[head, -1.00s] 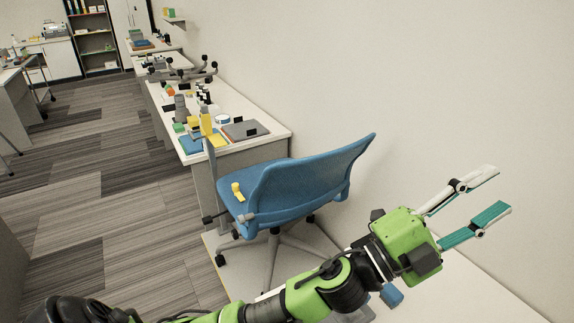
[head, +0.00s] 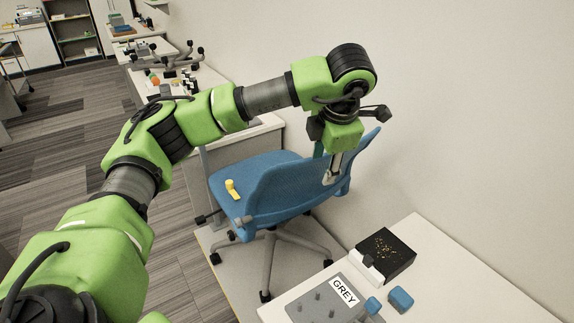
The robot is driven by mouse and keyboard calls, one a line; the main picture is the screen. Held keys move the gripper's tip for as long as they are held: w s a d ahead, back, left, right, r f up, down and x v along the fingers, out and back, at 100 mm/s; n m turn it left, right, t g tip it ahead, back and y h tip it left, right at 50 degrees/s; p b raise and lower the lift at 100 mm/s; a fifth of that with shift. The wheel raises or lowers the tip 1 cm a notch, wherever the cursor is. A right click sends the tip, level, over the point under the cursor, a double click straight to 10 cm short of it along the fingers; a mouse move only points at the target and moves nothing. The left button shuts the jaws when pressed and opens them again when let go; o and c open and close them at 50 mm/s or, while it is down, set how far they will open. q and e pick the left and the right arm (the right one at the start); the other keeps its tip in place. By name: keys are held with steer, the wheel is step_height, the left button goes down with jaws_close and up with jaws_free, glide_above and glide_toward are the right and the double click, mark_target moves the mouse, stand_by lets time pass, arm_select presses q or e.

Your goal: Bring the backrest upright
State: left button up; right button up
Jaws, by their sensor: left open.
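The blue chair's backrest (head: 284,192) leans back to the right, toward the wall, above its seat (head: 250,170). My left gripper (head: 330,172) points down at the upper part of the backrest, with its jaws apart. One pale finger overlaps the backrest in the picture; the other finger is mostly hidden, and I cannot tell whether either touches. A dark lever (head: 204,217) sticks out at the left under the seat. My right gripper is not in view.
A yellow object (head: 232,188) lies on the seat. A white table (head: 420,250) at the lower right bears a black box (head: 390,252), a grey plate marked GREY (head: 318,305) and blue blocks (head: 401,299). The wall (head: 460,110) stands close on the right.

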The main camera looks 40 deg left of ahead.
mark_target(296, 158)
arm_select(q)
steer(key=a+r+n+y, duration=0.1)
steer(key=a+r+y, duration=0.15)
steer(key=a, duration=0.35)
steer(key=x, duration=0.4)
steer(key=shift+d+f+b, duration=0.15)
steer(key=shift+f+b, duration=0.2)
steer(key=shift+f, duration=0.05)
steer(key=p+x, duration=0.2)
steer(key=x, duration=0.5)
steer(key=shift+s, duration=0.15)
steer(key=shift+f+p, duration=0.3)
steer(key=shift+f, duration=0.2)
jaws_close()
steer(key=w+a+r+g+h+p, duration=0.1)
steer(key=w+a+r+h, duration=0.1)
steer(key=a, duration=0.5)
steer(key=shift+w+r, duration=0.55)
steer(key=shift+w, duration=0.05)
